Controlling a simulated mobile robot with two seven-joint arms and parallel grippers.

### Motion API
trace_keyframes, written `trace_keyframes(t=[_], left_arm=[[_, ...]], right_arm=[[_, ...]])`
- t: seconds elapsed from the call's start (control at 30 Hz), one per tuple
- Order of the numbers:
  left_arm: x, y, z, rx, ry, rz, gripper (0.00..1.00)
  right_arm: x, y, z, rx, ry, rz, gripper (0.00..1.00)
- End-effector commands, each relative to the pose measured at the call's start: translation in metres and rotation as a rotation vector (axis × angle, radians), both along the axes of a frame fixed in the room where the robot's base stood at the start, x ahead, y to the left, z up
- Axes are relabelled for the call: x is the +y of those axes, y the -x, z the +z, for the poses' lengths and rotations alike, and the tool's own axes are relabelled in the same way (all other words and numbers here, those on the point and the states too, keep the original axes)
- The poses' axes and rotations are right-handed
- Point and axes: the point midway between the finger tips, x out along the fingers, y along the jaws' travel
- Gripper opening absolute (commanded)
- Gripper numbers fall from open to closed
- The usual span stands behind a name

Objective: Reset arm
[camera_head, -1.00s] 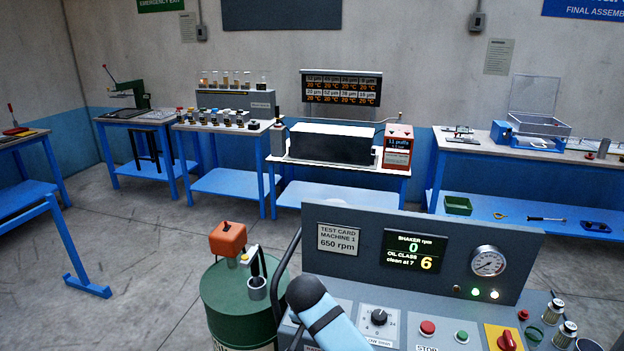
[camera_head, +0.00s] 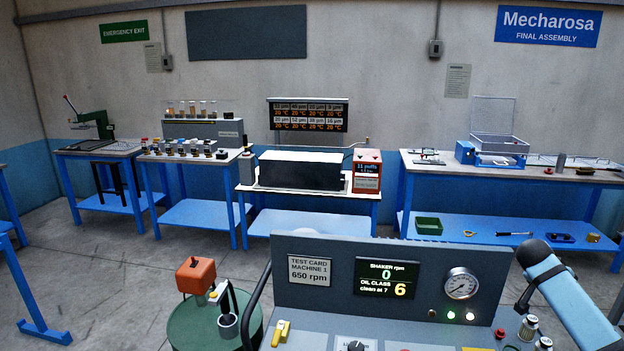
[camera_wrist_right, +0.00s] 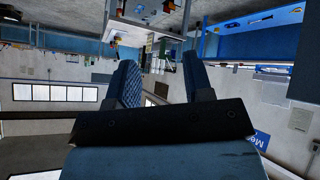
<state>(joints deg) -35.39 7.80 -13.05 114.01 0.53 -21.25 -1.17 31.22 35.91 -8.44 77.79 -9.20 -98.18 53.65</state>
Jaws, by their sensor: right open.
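My right arm shows at the lower right of the head view as a light blue link with a dark rounded end, over the right side of the test machine. In the right wrist view my right gripper (camera_wrist_right: 160,85) has its two fingers apart, with nothing between them. That view is upside down and shows the room behind the fingers. My left gripper does not show in either view.
The test machine's grey panel (camera_head: 390,250) fills the lower middle, with a green drum (camera_head: 200,325) on its left. Open floor lies between.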

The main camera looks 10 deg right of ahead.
Motion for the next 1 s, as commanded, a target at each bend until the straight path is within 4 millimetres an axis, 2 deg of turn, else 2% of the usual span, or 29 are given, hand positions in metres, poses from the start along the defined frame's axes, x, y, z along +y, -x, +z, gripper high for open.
trace_keyframes(t=[0.03, 0.17, 0.27, 0.47, 0.7, 0.83, 1.0], left_arm=[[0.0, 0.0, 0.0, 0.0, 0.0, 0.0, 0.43], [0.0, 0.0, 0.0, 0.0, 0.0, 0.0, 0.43], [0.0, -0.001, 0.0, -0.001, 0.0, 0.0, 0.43], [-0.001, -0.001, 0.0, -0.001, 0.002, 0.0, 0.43], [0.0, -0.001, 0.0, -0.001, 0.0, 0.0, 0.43], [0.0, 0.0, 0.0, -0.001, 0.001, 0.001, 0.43], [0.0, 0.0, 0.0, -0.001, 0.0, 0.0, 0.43]], right_arm=[[-0.019, 0.006, 0.012, -0.008, 0.015, -0.026, 0.47], [-0.062, 0.022, 0.04, -0.031, 0.048, -0.084, 0.47], [-0.056, -0.004, 0.039, -0.055, 0.069, 0.098, 0.47], [-0.049, -0.051, 0.055, -0.108, 0.178, 0.454, 0.47], [-0.023, -0.104, 0.094, -0.198, 0.441, 0.897, 0.47], [-0.006, -0.121, 0.116, -0.244, 0.607, 1.066, 0.47], [0.016, -0.132, 0.145, -0.301, 0.828, 1.221, 0.47]])
